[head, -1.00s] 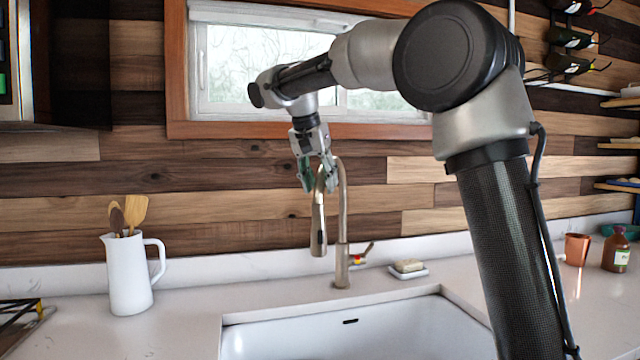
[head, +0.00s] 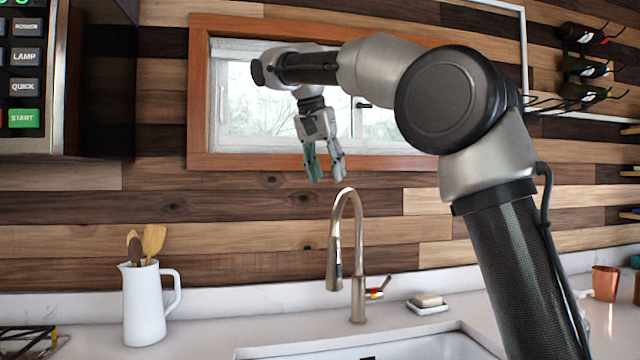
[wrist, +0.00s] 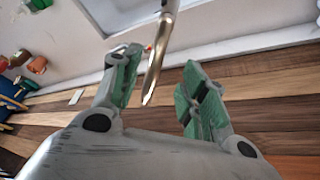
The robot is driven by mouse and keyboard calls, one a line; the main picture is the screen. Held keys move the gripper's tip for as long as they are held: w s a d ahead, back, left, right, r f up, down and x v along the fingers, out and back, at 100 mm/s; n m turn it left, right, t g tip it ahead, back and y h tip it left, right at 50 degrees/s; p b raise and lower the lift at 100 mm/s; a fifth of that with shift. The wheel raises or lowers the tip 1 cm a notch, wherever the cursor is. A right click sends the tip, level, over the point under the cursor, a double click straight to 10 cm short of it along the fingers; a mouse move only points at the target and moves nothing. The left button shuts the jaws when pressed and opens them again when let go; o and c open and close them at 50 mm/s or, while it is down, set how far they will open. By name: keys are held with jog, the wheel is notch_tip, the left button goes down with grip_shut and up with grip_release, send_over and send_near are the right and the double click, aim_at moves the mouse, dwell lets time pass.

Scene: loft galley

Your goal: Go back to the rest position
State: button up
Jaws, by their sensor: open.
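My gripper (head: 325,180) hangs from my raised arm in the head view, in front of the wooden wall and just below the window. It points down, with its fingers apart and nothing between them. It appears above the sink faucet (head: 358,260), and a gap shows between the fingertips and the faucet's arch. In the wrist view my gripper (wrist: 160,85) shows two green-padded fingers spread apart. The faucet (wrist: 165,40) shows beyond them, its end appearing between the fingers.
A white sink (head: 420,347) lies below the faucet. A soap dish (head: 428,309) sits to its right, and a white pitcher (head: 143,305) with wooden utensils stands left. A copper cup (head: 605,283) is at the right. A control-panel appliance (head: 25,80) and wine bottles (head: 585,68) flank the window.

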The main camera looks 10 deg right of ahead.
jog(key=s+d+f+n+y, duration=0.1)
jog(key=s+d+f+n, duration=0.1)
jog(key=s+d+f, duration=0.4)
jog(key=s+d+f+n+y, duration=0.1)
jog(key=s+d+f+n, duration=0.25)
jog(key=s+d, duration=0.5)
jog(key=s+d+f+n, duration=0.1)
jog(key=s+d+f, duration=0.1)
jog(key=s+f, duration=0.6)
jog(key=s+d+f+n+t+y, duration=0.1)
jog(key=s+d+f, duration=0.1)
jog(key=s+f, duration=0.6)
notch_tip(320, 180, down, 2)
jog(key=shift+s, duration=0.25)
